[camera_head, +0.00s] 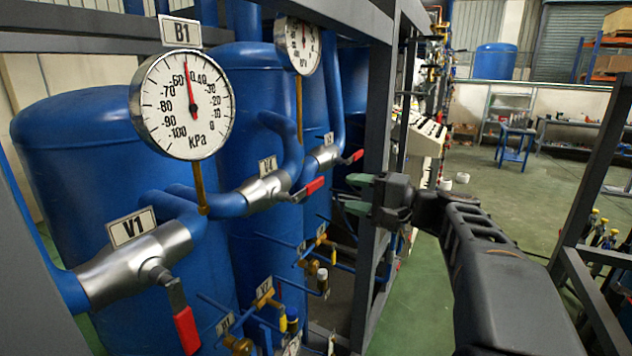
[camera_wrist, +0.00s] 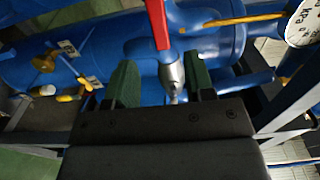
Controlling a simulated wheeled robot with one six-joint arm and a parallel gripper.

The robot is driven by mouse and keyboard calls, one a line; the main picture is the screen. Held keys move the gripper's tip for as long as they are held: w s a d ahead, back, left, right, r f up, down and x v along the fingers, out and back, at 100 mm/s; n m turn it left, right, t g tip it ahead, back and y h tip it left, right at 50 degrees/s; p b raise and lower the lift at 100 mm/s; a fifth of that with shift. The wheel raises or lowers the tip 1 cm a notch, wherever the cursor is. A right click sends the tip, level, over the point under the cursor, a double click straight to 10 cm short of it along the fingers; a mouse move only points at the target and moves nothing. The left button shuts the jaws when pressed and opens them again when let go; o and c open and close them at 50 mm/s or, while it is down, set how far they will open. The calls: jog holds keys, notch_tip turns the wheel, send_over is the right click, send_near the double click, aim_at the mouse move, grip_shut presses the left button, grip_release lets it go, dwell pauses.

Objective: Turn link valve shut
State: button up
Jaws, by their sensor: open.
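Silver valves with red levers sit on the blue pipes in the head view: V1 (camera_head: 138,262) in front with its lever hanging down, a middle one (camera_head: 266,190) labelled apparently V4, and a farther one (camera_head: 323,156). Their levers at the middle and back point rightward. No label names a link valve. My gripper (camera_head: 350,194) is open, its green fingers pointing left, right of the middle lever (camera_head: 314,186). In the wrist view, a silver valve part (camera_wrist: 170,77) and red lever (camera_wrist: 157,22) show between and beyond my open fingers (camera_wrist: 160,65); contact cannot be told.
A grey frame post (camera_head: 375,150) stands close behind my gripper. Gauge B1 (camera_head: 187,104) and another gauge (camera_head: 299,45) rise above the pipes. Small yellow-handled valves (camera_head: 265,292) sit below. The green floor (camera_head: 500,200) at right is mostly clear.

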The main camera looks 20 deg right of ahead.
aim_at(317, 185)
jog(key=p+x, duration=0.2)
jog(key=x, duration=0.7)
jog(key=shift+w+a, duration=0.1)
jog(key=shift+a, duration=0.05)
grip_shut()
